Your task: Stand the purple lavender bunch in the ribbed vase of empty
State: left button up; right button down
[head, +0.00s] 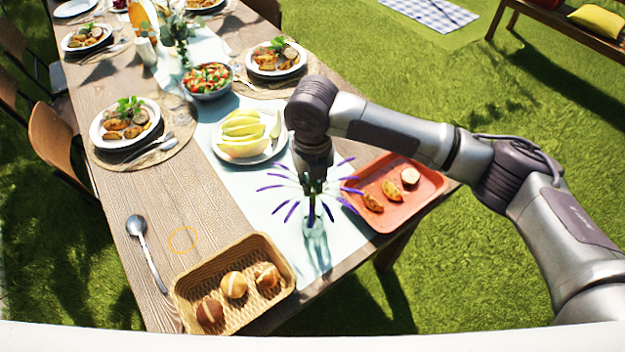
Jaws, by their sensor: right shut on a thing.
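The purple lavender bunch (292,211) is below the wrist of my right arm, its purple spikes fanning out on all sides. My right gripper (313,184) points down and is shut on the bunch; its fingers are partly hidden among the stems and flowers. A clear, glassy vase (316,246) stands upright on the pale runner directly below the bunch in the head view. The lower part of the bunch overlaps the top of the vase, and I cannot tell whether the stems are inside its mouth. The ribs are too small to make out. My left gripper is not in view.
A red tray (420,205) with food is close right of the vase. A wicker basket (252,309) of rolls is to its left front. A plate of melon (266,153) and a salad bowl (208,95) are behind. Bare wood (190,205) lies left of the runner.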

jog(key=c, duration=1.1)
grip_release()
jog(key=shift+r, duration=0.15)
notch_tip(320, 180, up, 12)
jog(key=shift+f, duration=0.1)
